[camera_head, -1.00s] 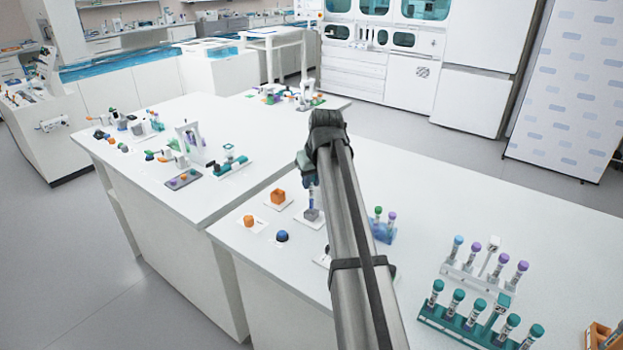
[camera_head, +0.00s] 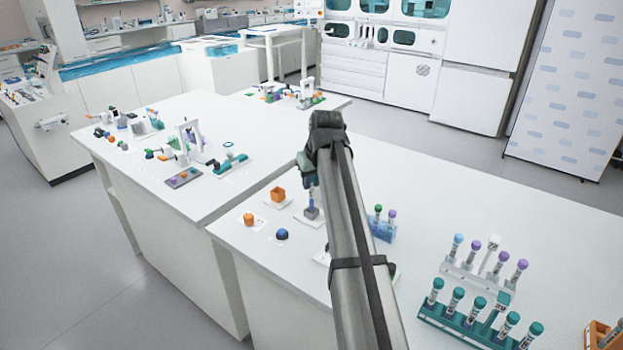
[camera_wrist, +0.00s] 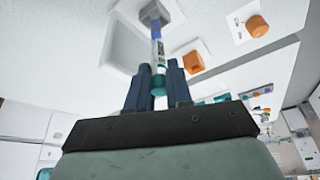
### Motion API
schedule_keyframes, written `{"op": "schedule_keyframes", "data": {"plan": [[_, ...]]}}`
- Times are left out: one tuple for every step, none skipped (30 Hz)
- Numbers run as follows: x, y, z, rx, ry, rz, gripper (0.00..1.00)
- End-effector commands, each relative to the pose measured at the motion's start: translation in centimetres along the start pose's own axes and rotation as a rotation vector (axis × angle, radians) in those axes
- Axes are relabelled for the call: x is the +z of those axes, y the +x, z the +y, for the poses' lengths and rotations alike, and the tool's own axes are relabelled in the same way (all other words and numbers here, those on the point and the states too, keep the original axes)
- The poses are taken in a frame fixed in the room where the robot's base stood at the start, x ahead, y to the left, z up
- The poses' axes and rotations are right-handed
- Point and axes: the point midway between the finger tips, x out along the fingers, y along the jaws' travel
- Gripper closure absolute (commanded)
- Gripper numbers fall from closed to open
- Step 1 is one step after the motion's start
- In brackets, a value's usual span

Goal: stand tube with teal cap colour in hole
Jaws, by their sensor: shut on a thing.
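My gripper (camera_wrist: 159,84) is shut on a tube (camera_wrist: 157,56) near its teal cap (camera_wrist: 158,86); the cap sits between the two dark blue fingers in the wrist view. The tube's far end meets a small grey block (camera_wrist: 153,12), which stands on a white plate. In the head view the tube is upright under my gripper (camera_head: 311,178), over the grey block (camera_head: 312,212). I cannot tell how deep the tube's end sits in the block, and the hole itself is hidden.
An orange block (camera_head: 278,195), an orange knob (camera_head: 249,218) and a blue knob (camera_head: 281,235) are left of the grey block. A blue rack (camera_head: 382,230) with capped tubes is to the right. A teal rack (camera_head: 452,328) of teal-capped tubes stands at the front right.

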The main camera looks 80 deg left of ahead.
Motion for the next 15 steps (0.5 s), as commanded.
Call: {"op": "schedule_keyframes", "data": {"plan": [[0.07,0.13,-0.01,0.000,0.000,0.000,1.00],[0.10,0.20,-0.01,0.000,0.000,0.000,1.00],[0.13,0.29,-0.01,0.000,0.000,0.000,1.00],[0.16,0.36,-0.01,0.000,0.000,0.000,1.00],[0.19,0.43,-0.01,0.000,0.000,0.000,1.00],[0.23,0.52,-0.01,0.000,0.000,0.000,1.00],[0.26,0.59,-0.01,0.000,0.000,0.000,1.00],[0.28,0.65,-0.01,0.000,0.000,0.000,1.00],[0.30,0.71,-0.01,0.000,0.000,0.000,1.00],[0.32,0.75,-0.01,0.000,0.000,0.000,1.00],[0.32,0.77,-0.01,0.000,0.000,0.000,1.00],[0.32,0.78,-0.01,0.000,0.000,0.000,1.00],[0.32,0.78,-0.01,0.000,0.000,0.000,1.00],[0.32,0.78,0.00,0.000,0.000,0.000,1.00],[0.32,0.78,0.00,0.000,0.000,0.000,1.00]]}}
